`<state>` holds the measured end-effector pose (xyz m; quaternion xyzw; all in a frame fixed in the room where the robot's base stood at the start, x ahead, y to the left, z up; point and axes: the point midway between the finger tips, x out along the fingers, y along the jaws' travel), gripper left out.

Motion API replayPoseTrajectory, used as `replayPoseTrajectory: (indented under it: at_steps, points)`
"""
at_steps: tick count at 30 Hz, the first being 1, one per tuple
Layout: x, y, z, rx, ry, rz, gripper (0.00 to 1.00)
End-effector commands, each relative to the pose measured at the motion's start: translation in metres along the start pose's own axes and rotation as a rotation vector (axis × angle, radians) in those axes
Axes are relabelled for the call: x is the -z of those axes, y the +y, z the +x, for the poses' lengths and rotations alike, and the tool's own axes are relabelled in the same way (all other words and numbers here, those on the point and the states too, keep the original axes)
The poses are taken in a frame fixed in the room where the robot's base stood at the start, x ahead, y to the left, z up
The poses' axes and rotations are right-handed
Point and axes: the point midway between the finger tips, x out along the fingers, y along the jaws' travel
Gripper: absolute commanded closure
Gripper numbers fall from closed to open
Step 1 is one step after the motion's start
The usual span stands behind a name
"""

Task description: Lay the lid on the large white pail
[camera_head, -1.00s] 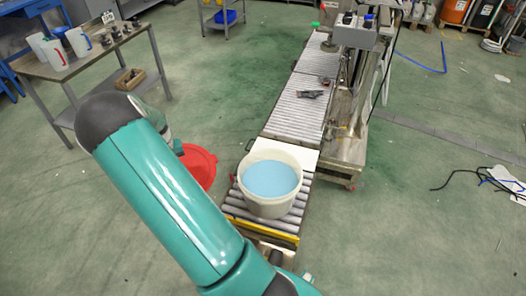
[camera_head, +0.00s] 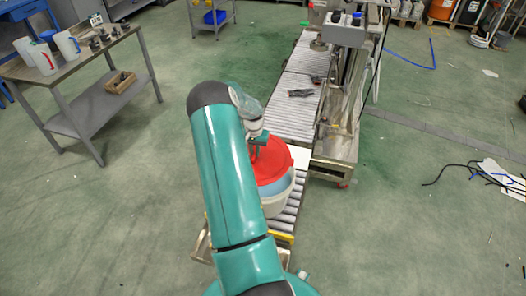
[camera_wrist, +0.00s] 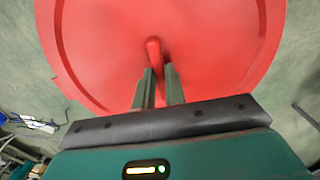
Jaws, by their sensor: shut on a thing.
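The red round lid (camera_head: 272,160) is held by my gripper (camera_head: 259,138), which is shut on the handle at the lid's middle. In the wrist view the lid (camera_wrist: 100,45) fills most of the picture, with its handle between the two fingers of my gripper (camera_wrist: 157,85). The large white pail (camera_head: 283,203) stands on the roller conveyor, with light blue contents. In the head view the lid overlaps the far part of the pail's opening. I cannot tell whether lid and pail touch. My arm hides the pail's left side.
The roller conveyor (camera_head: 292,118) runs away from me, with a dark tool (camera_head: 301,93) lying on it. A metal machine frame (camera_head: 340,120) stands at its right. A grey table (camera_head: 75,62) with white jugs is at the far left. The floor between is clear.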

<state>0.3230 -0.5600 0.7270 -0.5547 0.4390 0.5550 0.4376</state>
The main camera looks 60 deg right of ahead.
Motion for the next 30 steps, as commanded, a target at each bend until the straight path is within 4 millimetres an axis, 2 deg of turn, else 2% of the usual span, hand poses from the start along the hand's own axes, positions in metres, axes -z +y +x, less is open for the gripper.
replayPoseTrajectory:
  at_steps: [1,3,7,14,30]
  points:
    - [0.004,0.012,0.003,0.001,-0.001,0.025,1.00]
    - [0.008,0.023,0.005,0.001,-0.001,0.048,1.00]
    - [0.011,0.032,0.008,0.002,-0.001,0.067,1.00]
    - [0.011,0.033,0.020,0.002,-0.003,0.069,1.00]
    - [0.011,0.033,0.068,0.002,-0.001,0.068,1.00]
